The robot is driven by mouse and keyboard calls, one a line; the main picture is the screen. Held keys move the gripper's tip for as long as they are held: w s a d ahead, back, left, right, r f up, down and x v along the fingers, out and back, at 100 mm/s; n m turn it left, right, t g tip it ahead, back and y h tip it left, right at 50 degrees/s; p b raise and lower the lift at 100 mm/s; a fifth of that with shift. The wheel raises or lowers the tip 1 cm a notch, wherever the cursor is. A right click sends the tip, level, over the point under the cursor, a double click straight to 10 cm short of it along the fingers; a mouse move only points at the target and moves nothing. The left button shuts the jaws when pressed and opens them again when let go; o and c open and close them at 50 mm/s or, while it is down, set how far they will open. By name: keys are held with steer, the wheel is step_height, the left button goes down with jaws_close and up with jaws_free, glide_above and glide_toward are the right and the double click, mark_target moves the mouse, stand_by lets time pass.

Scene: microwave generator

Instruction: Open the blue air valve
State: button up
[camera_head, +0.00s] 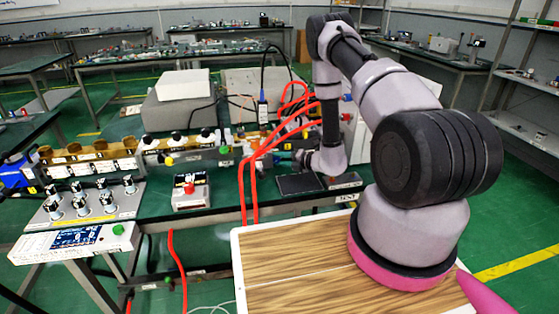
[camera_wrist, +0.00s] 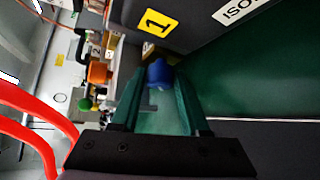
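The blue air valve shows as a small rounded blue knob (camera_wrist: 160,74) in the upper middle of the wrist view. My gripper (camera_wrist: 158,84) has two teal fingers, one on each side of the knob, spread wider than it. The knob sits close to the fingertips; I cannot tell how deep it is between them, and no finger clearly presses on it. In the head view my gripper (camera_head: 284,147) is small and partly hidden behind red hoses, at the bench's back edge. I cannot make out the blue valve there.
An orange knob (camera_wrist: 98,73) and a green knob (camera_wrist: 85,104) stand left of the blue one. A yellow "1" label (camera_wrist: 157,22) is above it. Red hoses (camera_head: 253,175) loop near my gripper. A red-button box (camera_head: 190,191) and a knob panel (camera_head: 85,203) lie left.

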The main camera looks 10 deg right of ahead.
steer(key=shift+o, duration=0.9)
steer(key=shift+d, duration=0.1)
steer(key=v, duration=1)
steer(key=shift+s+d+r, duration=0.15)
steer(key=shift+s, duration=0.15)
